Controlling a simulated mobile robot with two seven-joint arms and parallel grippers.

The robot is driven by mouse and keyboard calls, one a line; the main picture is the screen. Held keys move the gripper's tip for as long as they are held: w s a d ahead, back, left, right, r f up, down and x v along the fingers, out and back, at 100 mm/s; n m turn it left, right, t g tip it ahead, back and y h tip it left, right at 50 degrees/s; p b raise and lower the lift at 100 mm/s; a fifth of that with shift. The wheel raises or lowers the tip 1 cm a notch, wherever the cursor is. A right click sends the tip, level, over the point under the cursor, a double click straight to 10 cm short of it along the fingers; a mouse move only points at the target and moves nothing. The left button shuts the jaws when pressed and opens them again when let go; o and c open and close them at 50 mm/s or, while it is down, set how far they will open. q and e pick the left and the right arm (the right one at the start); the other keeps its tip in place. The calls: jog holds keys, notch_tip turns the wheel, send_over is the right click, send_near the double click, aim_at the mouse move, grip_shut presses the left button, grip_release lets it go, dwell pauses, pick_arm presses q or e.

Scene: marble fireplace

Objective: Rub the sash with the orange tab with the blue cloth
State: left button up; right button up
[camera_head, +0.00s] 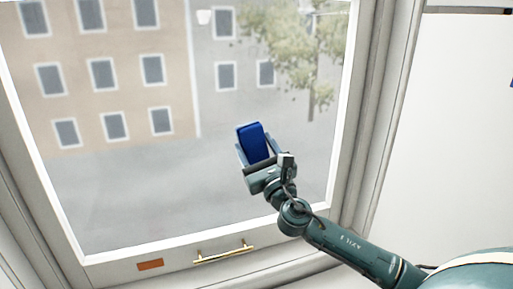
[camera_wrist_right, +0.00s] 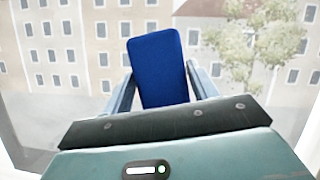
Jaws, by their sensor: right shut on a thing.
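The blue cloth (camera_head: 252,141) is a folded blue pad held upright in my right gripper (camera_head: 257,149). In the right wrist view the blue cloth (camera_wrist_right: 158,68) stands between the two fingers of the right gripper (camera_wrist_right: 158,88). The sash (camera_head: 84,247) is a white-framed window with a large pane. Its orange tab (camera_head: 150,265) is on the bottom rail, left of the brass handle. The cloth is in front of the lower middle of the pane. I cannot tell whether it touches the glass. My left gripper is out of view.
A brass handle (camera_head: 224,253) sticks out from the bottom rail, below the gripper. The grey window frame (camera_head: 376,120) runs up the right side, with a plain white wall (camera_head: 455,130) beyond it. Buildings and a tree show through the glass.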

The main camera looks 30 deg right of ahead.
aim_at(164, 149)
jog(key=shift+w+a, duration=0.7)
jog(key=shift+a, duration=2.6)
jog(key=shift+w+a, duration=0.65)
jog(key=shift+a, duration=2.7)
jog(key=shift+w+a, duration=0.7)
jog(key=shift+a, duration=2.6)
jog(key=shift+s+a+f, duration=0.1)
jog(key=shift+s+a, duration=0.05)
jog(key=shift+s, duration=0.35)
jog(key=shift+s+a, duration=0.25)
jog(key=shift+s, duration=0.95)
jog(key=shift+s+a, duration=0.2)
jog(key=shift+s, duration=1)
jog(key=shift+s, duration=0.1)
jog(key=shift+s+a, duration=0.15)
jog(key=shift+s, duration=0.55)
jog(key=shift+s+a, duration=0.15)
jog(key=shift+s, duration=0.5)
